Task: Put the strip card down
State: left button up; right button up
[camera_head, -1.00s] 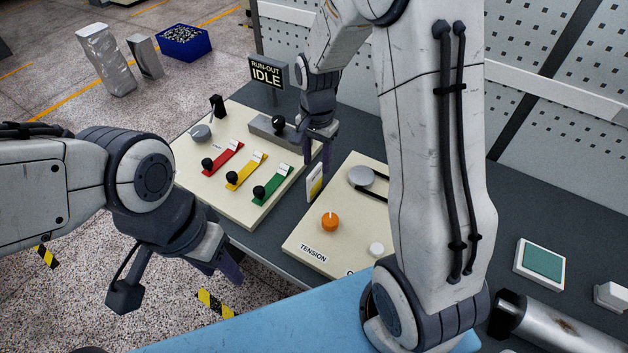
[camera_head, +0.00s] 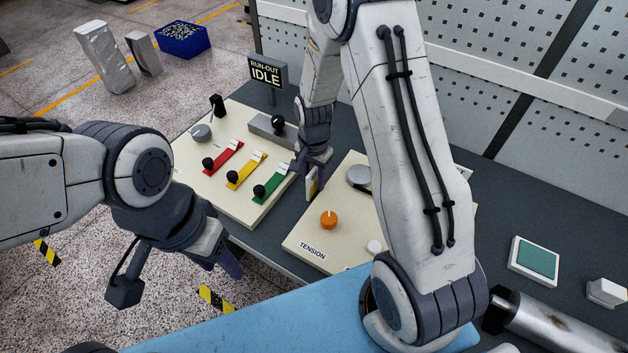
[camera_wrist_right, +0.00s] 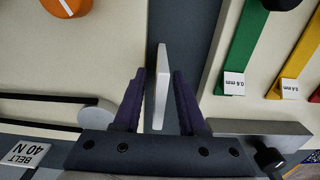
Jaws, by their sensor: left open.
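The strip card (camera_head: 311,186) is a thin, pale upright piece with a yellowish face. It stands in the dark gap between the lever panel and the tension panel. In the right wrist view the card (camera_wrist_right: 162,85) shows edge-on between the two purple fingers of my right gripper (camera_wrist_right: 159,100), with a narrow gap on either side. In the head view my right gripper (camera_head: 314,172) points down over the card and hides its upper part. I cannot tell whether its lower edge touches the table. My left gripper (camera_head: 228,262) is open and empty, left of the table.
The lever panel (camera_head: 238,205) has red, yellow and green levers. The tension panel (camera_head: 295,245) carries an orange knob (camera_head: 329,220). A sign (camera_head: 267,73) reads RUN-OUT IDLE. A teal pad (camera_head: 535,257) and a metal roller (camera_head: 560,325) lie to the right.

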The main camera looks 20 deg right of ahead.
grip_shut()
jog(key=shift+r, duration=0.1)
